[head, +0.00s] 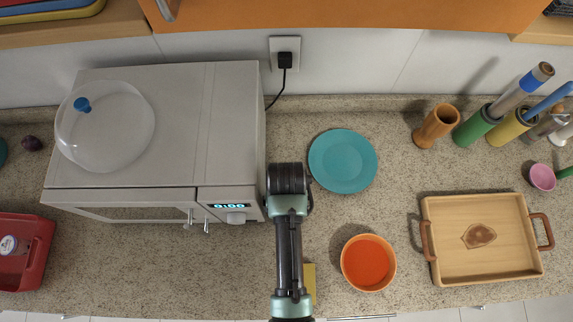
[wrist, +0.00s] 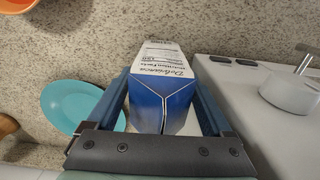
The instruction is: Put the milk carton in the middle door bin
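The milk carton (wrist: 160,88) is blue and white with a folded gable top and printed text. In the wrist view it sits between the two fingers of my gripper (wrist: 160,78), its top toward the camera. The fingers lie against its two sides, and my gripper appears shut on it. In the head view my gripper (head: 287,180) is over the counter, just right of the microwave, and hides the carton. Whether the carton still touches the counter cannot be told. No door bin shows in either view.
The white microwave (head: 150,130) stands close to my gripper's left, with a clear dome on top. A teal plate (head: 342,161) and an orange bowl (head: 368,262) are to its right. A wooden tray (head: 440,210), a red crate (head: 40,255) and several upright cups stand farther off.

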